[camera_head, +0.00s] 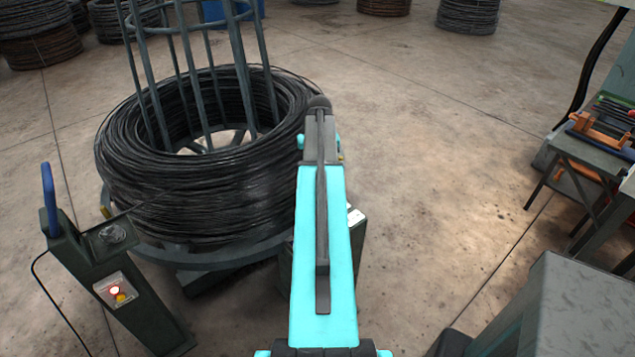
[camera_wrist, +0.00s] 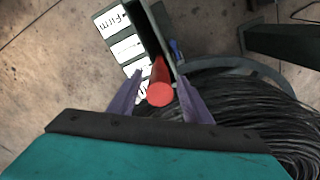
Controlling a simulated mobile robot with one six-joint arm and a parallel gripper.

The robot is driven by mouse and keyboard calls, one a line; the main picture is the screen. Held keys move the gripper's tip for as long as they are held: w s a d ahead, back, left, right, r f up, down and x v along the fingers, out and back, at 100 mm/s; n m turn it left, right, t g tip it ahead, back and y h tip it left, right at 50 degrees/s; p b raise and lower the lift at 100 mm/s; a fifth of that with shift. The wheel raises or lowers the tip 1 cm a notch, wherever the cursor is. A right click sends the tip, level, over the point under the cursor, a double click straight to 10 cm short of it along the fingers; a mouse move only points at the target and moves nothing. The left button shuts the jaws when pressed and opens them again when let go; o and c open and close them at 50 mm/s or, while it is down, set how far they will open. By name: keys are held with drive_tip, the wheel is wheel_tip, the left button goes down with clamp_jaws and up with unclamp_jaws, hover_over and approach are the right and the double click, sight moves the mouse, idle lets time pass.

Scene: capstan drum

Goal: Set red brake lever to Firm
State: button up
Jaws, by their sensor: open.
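The red brake lever (camera_wrist: 160,94) shows in the wrist view as a red shaft ending in a round knob toward the camera. It sits near the lower end of a dark slot, beside the lowest white label, which is partly hidden. The label plate (camera_wrist: 127,48) beside the slot has "Firm" at its top end, away from the lever. My gripper (camera_wrist: 160,76) is open, with a purple finger on each side of the lever; I cannot tell whether either touches it. In the head view my arm hides the lever, and a pale patch of its housing (camera_head: 355,216) shows beside the arm.
A big coil of black wire (camera_head: 200,190) on a caged drum stands close to the left. A dark post (camera_head: 120,285) with a blue handle and a lit button stands at front left. A workbench (camera_head: 592,158) is at right. Open floor lies between.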

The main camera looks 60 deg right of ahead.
drive_tip(key=shift+f+p, duration=0.6)
drive_tip(key=shift+f, duration=1.75)
clamp_jaws()
drive_tip(key=shift+a, duration=0.2)
